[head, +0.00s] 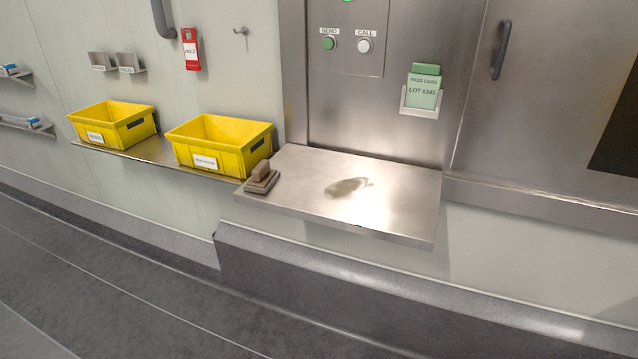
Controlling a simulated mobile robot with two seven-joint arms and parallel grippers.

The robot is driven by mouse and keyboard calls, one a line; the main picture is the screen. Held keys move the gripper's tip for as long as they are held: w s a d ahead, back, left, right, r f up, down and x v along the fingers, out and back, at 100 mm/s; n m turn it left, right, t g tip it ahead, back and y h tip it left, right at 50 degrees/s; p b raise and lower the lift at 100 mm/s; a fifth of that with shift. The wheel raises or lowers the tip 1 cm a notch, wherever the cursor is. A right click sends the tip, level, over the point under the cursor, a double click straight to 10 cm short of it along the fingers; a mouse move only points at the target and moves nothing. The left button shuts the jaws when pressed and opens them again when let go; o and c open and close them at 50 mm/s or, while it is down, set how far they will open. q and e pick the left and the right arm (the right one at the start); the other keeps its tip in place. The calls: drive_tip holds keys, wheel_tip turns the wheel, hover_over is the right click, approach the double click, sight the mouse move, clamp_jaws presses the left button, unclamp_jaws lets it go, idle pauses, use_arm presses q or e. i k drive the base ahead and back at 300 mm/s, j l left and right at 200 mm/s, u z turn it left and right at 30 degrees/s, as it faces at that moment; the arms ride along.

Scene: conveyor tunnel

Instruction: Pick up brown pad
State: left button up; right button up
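A brown pad (261,181) with a raised lighter brown grip on top sits at the left end of the steel shelf (400,208). It stands close to the shelf's left edge, just right of a yellow bin. Neither of my grippers shows in the head view. Nothing hides the pad.
Two yellow bins (207,160) (96,137) with labels stand on a lower ledge at left. A green pass card (423,91) sits in a wall holder above the shelf. A grey step (350,266) runs below.

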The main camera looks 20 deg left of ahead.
sight(263, 178)
drive_tip(key=j+z, duration=0.25)
drive_tip(key=j, duration=0.4)
drive_tip(key=j+z, duration=0.2)
drive_tip(key=j, duration=0.5)
drive_tip(key=k+j+z, duration=0.1)
drive_tip(key=j+z, duration=0.15)
drive_tip(key=j, duration=0.4)
